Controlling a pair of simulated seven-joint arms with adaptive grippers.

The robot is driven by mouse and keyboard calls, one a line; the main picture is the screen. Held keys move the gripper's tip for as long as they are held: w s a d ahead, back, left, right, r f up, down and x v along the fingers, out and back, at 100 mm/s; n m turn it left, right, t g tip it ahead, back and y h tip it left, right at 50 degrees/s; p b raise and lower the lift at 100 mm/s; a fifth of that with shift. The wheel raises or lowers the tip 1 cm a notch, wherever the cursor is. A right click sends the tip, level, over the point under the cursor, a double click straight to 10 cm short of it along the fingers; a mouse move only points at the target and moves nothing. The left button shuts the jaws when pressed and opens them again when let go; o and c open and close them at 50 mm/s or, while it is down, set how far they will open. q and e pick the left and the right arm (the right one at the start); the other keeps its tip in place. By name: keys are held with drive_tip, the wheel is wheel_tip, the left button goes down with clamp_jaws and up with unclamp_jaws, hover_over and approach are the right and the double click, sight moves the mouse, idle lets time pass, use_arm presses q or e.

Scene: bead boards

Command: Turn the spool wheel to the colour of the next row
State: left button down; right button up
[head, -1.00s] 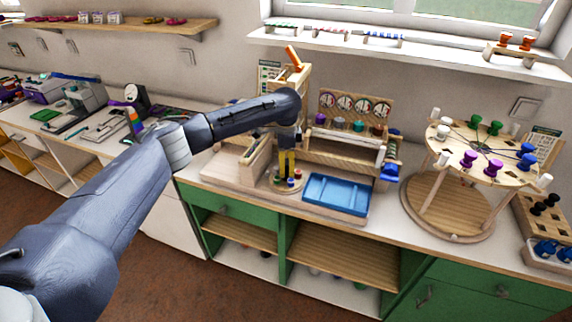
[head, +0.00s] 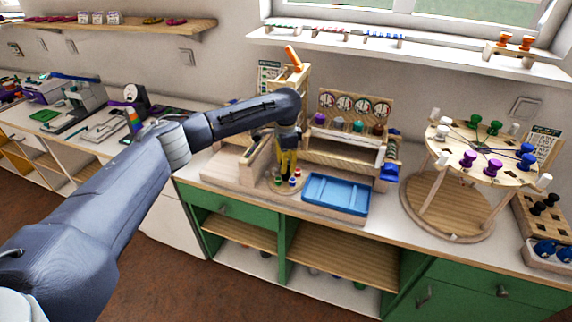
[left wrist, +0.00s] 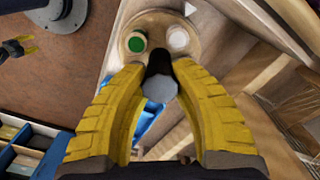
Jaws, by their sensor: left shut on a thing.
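The spool wheel is a small round wooden disc (head: 272,186) on the wooden stand, with small coloured spools on it. In the left wrist view the disc (left wrist: 158,22) carries a green spool (left wrist: 136,42) and a white spool (left wrist: 178,38). My left gripper (head: 287,172) points down over the disc. Its yellow fingers are shut on a dark knob with a grey top (left wrist: 160,88), which stands over the disc. The fingers hide part of the disc and its other spools. My right gripper (left wrist: 20,47) shows small at the upper left of the left wrist view, away from the wheel; its jaws are unclear.
A blue tray (head: 335,194) lies right of the wheel. A dial board (head: 355,105) stands behind, with several spools below it. A large round wooden stand (head: 480,148) with coloured spools is farther right. A wooden tower with an orange handle (head: 292,58) rises behind my arm.

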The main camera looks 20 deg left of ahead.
use_arm(q)
drive_tip(key=shift+a, duration=0.1)
drive_tip(key=c, duration=0.9)
unclamp_jaws()
drive_tip(key=shift+r, duration=6)
